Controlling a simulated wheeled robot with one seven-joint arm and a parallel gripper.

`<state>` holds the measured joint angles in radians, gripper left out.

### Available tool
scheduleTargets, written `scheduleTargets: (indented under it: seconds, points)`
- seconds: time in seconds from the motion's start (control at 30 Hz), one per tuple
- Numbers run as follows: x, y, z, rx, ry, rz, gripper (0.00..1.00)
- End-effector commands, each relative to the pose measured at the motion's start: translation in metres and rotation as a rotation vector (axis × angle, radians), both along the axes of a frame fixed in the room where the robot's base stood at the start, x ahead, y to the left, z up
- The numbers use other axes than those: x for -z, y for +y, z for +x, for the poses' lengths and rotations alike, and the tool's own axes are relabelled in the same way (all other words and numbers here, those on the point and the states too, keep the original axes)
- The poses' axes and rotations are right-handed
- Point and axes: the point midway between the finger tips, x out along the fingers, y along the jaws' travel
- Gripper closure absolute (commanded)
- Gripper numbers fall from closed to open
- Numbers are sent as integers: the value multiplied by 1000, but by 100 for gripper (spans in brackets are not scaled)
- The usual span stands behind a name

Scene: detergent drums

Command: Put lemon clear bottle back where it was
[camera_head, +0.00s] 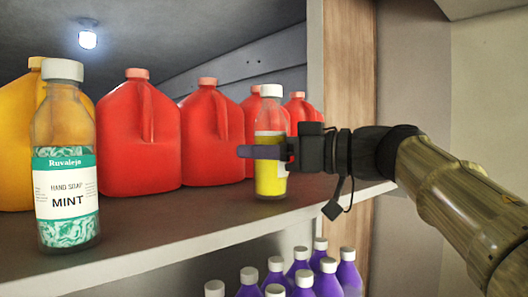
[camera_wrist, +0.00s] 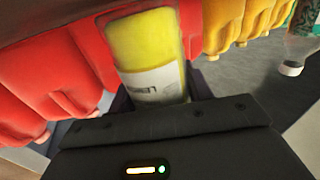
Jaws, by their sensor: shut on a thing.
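The lemon clear bottle (camera_head: 270,180), yellow with a white cap and a white label, is upright at the right part of the shelf, in front of the red jugs. My gripper (camera_head: 265,152) reaches in from the right and is shut on its middle, with a finger across the label. In the wrist view the yellow bottle (camera_wrist: 150,50) is between the fingers, with part of its label showing. The bottle's base is at the shelf surface; I cannot tell whether it touches.
Several red jugs (camera_head: 138,140) stand in a row behind, with a yellow jug (camera_head: 15,140) at left. A mint hand soap bottle (camera_head: 65,160) stands at the front left. The shelf (camera_head: 180,220) is bare between it and the lemon bottle. Several purple bottles (camera_head: 326,282) are below.

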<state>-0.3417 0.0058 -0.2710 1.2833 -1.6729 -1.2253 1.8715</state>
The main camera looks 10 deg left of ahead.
Motion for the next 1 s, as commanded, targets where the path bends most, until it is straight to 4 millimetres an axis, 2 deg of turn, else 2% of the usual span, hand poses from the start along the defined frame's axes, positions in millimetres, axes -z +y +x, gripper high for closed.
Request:
scheduleTargets:
  seconds: [0.43, 0.47, 0.57, 0.9, 1.0]
  points:
    - [7, 0, 0, 1, -1, 1, 82]
    - [7, 0, 0, 1, -1, 0, 46]
    - [7, 0, 0, 1, -1, 0, 29]
    - [4, 0, 0, 0, -1, 0, 29]
    - [6, -7, -2, 2, -1, 0, 29]
